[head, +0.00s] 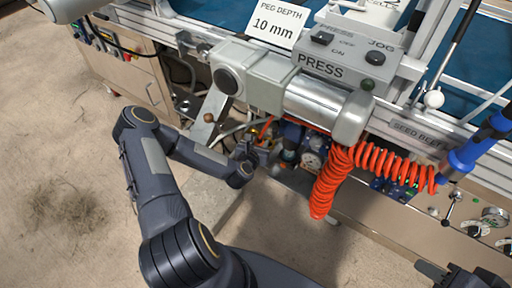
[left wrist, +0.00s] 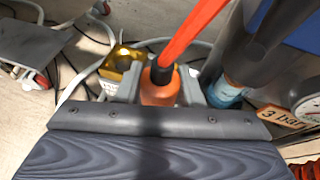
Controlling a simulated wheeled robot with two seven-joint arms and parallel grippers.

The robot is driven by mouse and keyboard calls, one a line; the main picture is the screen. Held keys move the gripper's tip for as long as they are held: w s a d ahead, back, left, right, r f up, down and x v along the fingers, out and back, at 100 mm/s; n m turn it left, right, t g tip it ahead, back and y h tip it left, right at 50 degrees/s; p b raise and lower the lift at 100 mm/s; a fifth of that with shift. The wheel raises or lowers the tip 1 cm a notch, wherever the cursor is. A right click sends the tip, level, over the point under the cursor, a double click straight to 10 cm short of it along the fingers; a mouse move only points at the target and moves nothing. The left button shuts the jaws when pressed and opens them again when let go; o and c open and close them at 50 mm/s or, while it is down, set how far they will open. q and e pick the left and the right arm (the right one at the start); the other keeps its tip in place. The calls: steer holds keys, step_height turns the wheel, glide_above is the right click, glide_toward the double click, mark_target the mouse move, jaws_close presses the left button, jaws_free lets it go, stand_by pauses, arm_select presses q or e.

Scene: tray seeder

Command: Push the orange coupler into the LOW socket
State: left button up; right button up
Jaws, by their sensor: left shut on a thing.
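The orange coupler (left wrist: 160,88) sits between the fingers of my left gripper (left wrist: 160,90) in the left wrist view. The gripper is shut on it. A black sleeve and an orange hose (left wrist: 192,30) rise from its top. In the head view my left gripper (head: 258,153) is low under the press, in front of the machine's fittings, and the coupler is hard to make out there. I cannot pick out the LOW socket in either view. My right gripper (head: 447,274) shows only in part at the bottom right edge, away from the fittings.
A blue fitting (left wrist: 224,92) under a dark cylinder stands just right of the coupler, beside a "3 bar" tag (left wrist: 281,117) and a gauge (left wrist: 309,108). A yellow part (left wrist: 122,62) is at the left. A coiled orange hose (head: 326,190) hangs right of my left gripper.

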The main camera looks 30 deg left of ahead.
arm_select(q)
steer(key=shift+w+d+b, duration=0.15)
steer(key=shift+w+b, duration=0.2)
steer(key=shift+w, duration=1.3)
steer(key=shift+w+d+b, duration=0.1)
steer(key=shift+w+b, duration=0.25)
steer(key=shift+w, duration=1.3)
steer(key=shift+f+b, duration=1.3)
steer(key=shift+b, duration=0.15)
steer(key=o, duration=1.1)
steer(key=p+v, duration=0.2)
steer(key=v, duration=0.4)
steer(key=shift+s+r, duration=0.25)
steer(key=shift+s, duration=0.05)
steer(key=shift+s+d+r, duration=0.15)
steer(key=shift+s, duration=0.4)
